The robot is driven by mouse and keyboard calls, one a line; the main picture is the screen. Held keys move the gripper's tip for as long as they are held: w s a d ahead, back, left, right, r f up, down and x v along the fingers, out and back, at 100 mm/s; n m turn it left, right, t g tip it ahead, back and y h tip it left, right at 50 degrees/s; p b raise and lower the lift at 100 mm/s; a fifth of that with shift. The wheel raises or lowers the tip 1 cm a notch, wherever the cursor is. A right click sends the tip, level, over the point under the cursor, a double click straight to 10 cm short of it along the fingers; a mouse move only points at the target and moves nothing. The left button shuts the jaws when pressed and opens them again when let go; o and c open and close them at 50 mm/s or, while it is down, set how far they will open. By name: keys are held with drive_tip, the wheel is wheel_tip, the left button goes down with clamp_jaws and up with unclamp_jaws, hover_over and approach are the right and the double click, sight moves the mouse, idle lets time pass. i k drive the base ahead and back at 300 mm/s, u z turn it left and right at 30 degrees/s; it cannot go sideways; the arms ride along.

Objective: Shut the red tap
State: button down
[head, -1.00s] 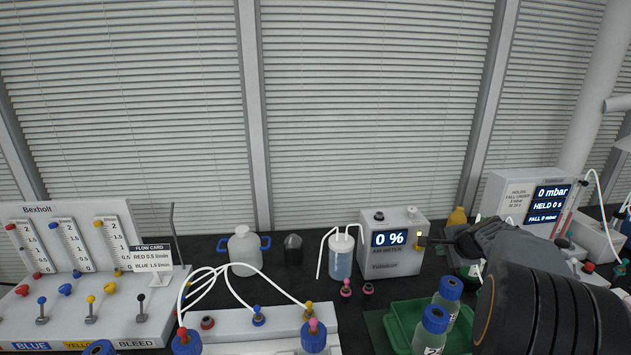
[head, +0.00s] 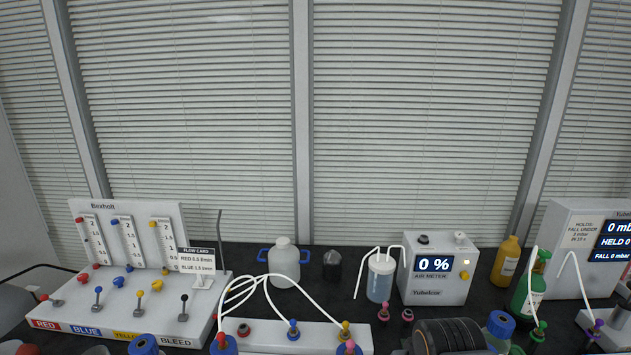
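The Bexholt flow panel (head: 128,232) stands at the left in the head view, with a row of lever taps along its base. The red tap (head: 49,299) is at the far left, above the RED label (head: 45,324). Its red-tipped lever leans over to the left, while the blue (head: 97,296), yellow (head: 139,298) and black (head: 183,306) levers stand roughly upright. A red knob (head: 84,276) sits behind it. Only a dark ribbed part of my arm shows at the bottom edge, right of the middle; my gripper is not in view.
A flow card (head: 196,261) stands at the panel's right. A white block (head: 270,335) with tubes, a white bottle (head: 285,262), a bubbling jar (head: 379,280) and an air meter (head: 437,285) reading 0 % stand to the right. The space above the panel's levers looks clear.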

sight(45, 297)
drive_tip(key=u, duration=2.55)
drive_tip(key=k, duration=1.3)
drive_tip(key=u, duration=0.85)
drive_tip(key=i, duration=3.85)
drive_tip(key=z, duration=0.7)
drive_tip(key=i, duration=1.05)
drive_tip(key=z, duration=1.05)
